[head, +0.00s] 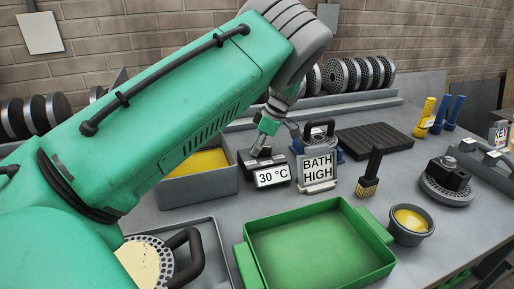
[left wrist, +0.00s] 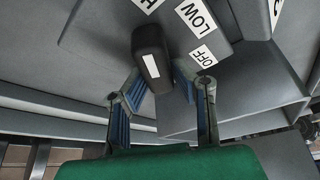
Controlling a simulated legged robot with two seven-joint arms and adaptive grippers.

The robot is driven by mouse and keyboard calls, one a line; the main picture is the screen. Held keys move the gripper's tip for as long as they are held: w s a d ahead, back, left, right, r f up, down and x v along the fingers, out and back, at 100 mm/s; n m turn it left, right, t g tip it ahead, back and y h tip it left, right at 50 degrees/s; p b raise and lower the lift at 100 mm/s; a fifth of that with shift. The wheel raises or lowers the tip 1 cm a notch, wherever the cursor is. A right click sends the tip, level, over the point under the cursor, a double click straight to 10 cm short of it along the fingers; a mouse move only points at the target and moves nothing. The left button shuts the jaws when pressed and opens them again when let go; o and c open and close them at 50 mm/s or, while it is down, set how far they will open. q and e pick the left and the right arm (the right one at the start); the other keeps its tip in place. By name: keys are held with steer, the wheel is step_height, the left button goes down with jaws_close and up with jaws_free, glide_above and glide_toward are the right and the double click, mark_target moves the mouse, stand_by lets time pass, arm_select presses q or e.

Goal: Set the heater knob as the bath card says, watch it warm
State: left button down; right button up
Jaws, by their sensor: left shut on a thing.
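The bath card (head: 318,173) reads "BATH HIGH" and stands upright on the bench. Left of it, a display (head: 272,177) on the dark heater box reads "30 °C". My left gripper (head: 259,148) reaches down to the heater box behind the display. In the left wrist view, my left gripper (left wrist: 161,78) is shut on the black heater knob (left wrist: 149,42), with a finger on either side. My right gripper is not in view.
A grey bath with yellow contents (head: 205,178) sits left of the heater. A green tray (head: 320,248) lies in front. A brush (head: 370,175), a grey bowl (head: 411,226) and a black ribbed mat (head: 374,139) are to the right. Several discs (head: 350,76) stand on the rear rack.

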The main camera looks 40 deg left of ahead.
arm_select(q)
steer(key=shift+w+d, duration=0.15)
steer(key=c, duration=1.4)
jaws_free()
steer(key=shift+o, duration=0.2)
steer(key=shift+w, duration=0.1)
steer(key=shift+d+r, duration=0.2)
steer(key=shift+r, duration=0.3)
steer(key=v, duration=1.1)
steer(key=shift+w+d+f, duration=0.15)
steer(key=shift+w, duration=0.1)
steer(key=shift+f, duration=0.1)
